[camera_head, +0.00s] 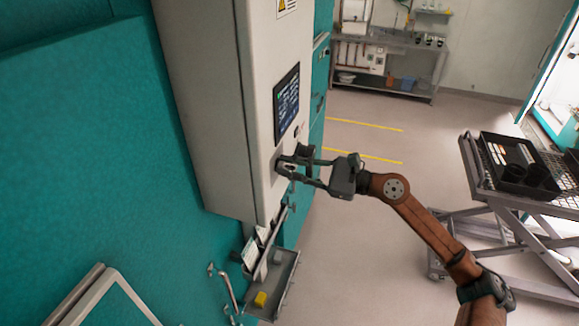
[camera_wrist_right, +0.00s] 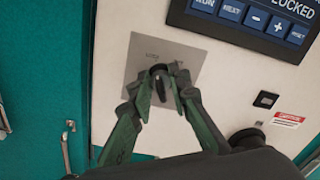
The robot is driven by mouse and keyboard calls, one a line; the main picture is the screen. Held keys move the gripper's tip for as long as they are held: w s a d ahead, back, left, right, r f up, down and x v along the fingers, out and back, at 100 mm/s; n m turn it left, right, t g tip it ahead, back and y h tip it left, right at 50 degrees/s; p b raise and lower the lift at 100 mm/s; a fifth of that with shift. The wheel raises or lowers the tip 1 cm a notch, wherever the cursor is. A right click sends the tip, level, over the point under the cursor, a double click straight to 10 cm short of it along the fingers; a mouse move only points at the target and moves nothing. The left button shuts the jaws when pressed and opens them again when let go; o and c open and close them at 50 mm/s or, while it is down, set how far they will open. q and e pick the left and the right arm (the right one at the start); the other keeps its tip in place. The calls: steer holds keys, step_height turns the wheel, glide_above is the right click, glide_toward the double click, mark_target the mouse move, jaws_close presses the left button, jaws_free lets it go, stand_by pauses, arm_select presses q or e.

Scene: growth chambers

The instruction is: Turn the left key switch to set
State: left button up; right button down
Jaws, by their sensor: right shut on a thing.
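The left key switch (camera_wrist_right: 158,85) sits on a square metal plate (camera_wrist_right: 150,58) on the light cabinet front, below the display. My right gripper (camera_wrist_right: 165,90) has its fingertips around the dark key switch and is shut on it. In the head view the right gripper (camera_head: 290,164) reaches the cabinet face just below the screen; the switch there is mostly hidden by the fingers. Lettering on the plate is too small to read. The display (camera_wrist_right: 250,18) shows the word "LOCKED" above a row of buttons. My left gripper is not in view.
The cabinet (camera_head: 252,100) stands against teal panels. A cart (camera_head: 480,180) with a black tray (camera_head: 515,165) stands at right. The floor between is clear. A red-and-white label (camera_wrist_right: 287,119) is right of the switch.

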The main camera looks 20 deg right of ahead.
steer(key=shift+m, duration=0.3)
steer(key=shift+m+b, duration=0.5)
steer(key=shift+m, duration=0.6)
steer(key=m, duration=0.3)
steer(key=shift+w+d+m, duration=0.1)
steer(key=shift+w+m, duration=0.05)
steer(key=shift+m, duration=0.15)
steer(key=m, duration=0.5)
steer(key=shift+w, duration=0.1)
steer(key=shift+d+m, duration=0.1)
steer(key=shift+m, duration=0.2)
steer(key=c, duration=2.2)
jaws_free()
steer(key=shift+o, duration=0.2)
